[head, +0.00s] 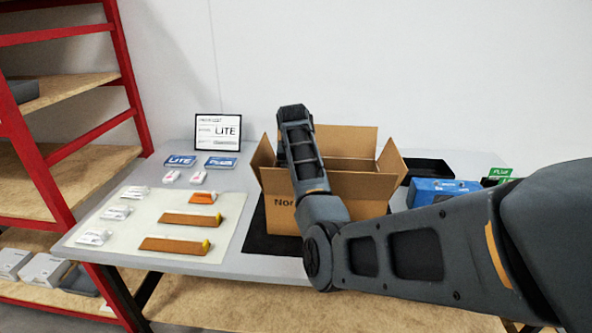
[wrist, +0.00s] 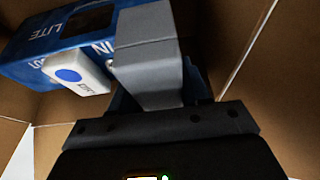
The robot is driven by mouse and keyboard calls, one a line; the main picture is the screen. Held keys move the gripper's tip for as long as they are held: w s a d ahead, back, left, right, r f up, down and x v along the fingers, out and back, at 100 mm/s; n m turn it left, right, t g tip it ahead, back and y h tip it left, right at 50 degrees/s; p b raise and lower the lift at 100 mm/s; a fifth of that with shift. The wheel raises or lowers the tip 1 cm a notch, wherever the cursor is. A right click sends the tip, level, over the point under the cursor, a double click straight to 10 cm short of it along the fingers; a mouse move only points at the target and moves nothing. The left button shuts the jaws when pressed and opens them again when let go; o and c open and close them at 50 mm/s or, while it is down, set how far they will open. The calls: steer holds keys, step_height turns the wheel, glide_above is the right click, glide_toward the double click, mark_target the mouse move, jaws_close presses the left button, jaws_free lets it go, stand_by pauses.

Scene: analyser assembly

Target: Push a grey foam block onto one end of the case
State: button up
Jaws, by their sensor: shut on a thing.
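In the wrist view, a grey foam block (wrist: 150,72) is held in my gripper (wrist: 157,92), inside the cardboard box. The jaws are shut on it, and their dark fingers show only partly beside it. The blue case (wrist: 35,48), marked LITE, lies to the left of the block with a dark opening in its upper face. The block's left side is close against the near right end of the case; I cannot tell whether it is seated on it. In the head view my arm reaches over the box and hides the gripper, case and block.
The open cardboard box (head: 348,178) stands on the table (head: 190,258), flaps spread, its walls close around my gripper. A white piece with a blue dot (wrist: 78,72) lies by the case. Orange wedges (head: 175,244) and small white packs are left; a blue box (head: 425,190) is right.

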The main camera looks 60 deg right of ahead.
steer(key=shift+f, duration=0.1)
steer(key=o, duration=1.1)
steer(key=shift+s+f, duration=0.1)
steer(key=shift+r+p, duration=1.75)
steer(key=shift+r, duration=1.9)
steer(key=shift+c, duration=0.4)
